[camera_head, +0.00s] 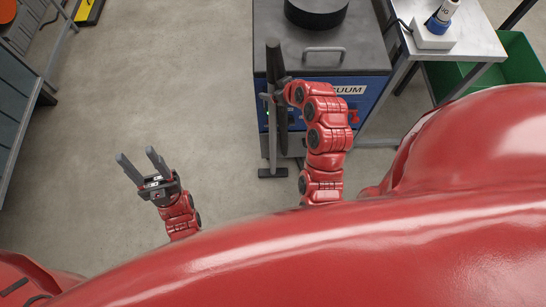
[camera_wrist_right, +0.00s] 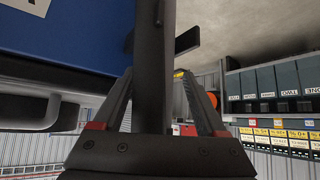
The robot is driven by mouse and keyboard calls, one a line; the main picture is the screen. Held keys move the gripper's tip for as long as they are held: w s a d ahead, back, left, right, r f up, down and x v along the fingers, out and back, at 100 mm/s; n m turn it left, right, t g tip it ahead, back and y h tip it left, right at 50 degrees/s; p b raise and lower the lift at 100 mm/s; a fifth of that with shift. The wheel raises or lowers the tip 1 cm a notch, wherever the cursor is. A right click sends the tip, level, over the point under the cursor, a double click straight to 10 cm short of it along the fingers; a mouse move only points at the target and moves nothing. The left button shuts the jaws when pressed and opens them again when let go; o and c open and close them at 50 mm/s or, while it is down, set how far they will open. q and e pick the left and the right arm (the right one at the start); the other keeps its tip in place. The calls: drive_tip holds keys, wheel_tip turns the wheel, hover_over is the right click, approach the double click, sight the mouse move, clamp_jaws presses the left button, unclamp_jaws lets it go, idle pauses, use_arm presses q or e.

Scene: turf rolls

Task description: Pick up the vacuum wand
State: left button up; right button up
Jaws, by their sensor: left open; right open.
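The vacuum wand (camera_head: 274,58) is a dark, roughly upright tube in front of the blue and grey vacuum cabinet. In the right wrist view the wand (camera_wrist_right: 152,60) runs between the two fingers of my right gripper (camera_wrist_right: 156,85), with one finger on each side. My right gripper (camera_head: 271,97) is open at the wand; whether a finger touches it cannot be told. The wand's lower part is partly hidden in both views. My left gripper (camera_head: 140,163) is open and empty over bare floor at the left, apart from the wand.
The vacuum cabinet (camera_head: 372,88) stands right behind the wand, with a handle (camera_head: 324,55) on its top. A dark stand foot (camera_head: 272,173) is on the floor below. A metal table (camera_head: 472,45) and green bin (camera_head: 515,62) are at the right.

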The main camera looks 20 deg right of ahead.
drive_tip(key=shift+w+a+f, duration=0.1)
drive_tip(key=shift+w+f, duration=0.2)
drive_tip(key=shift+f, duration=0.05)
clamp_jaws()
drive_tip(key=shift+r, duration=0.1)
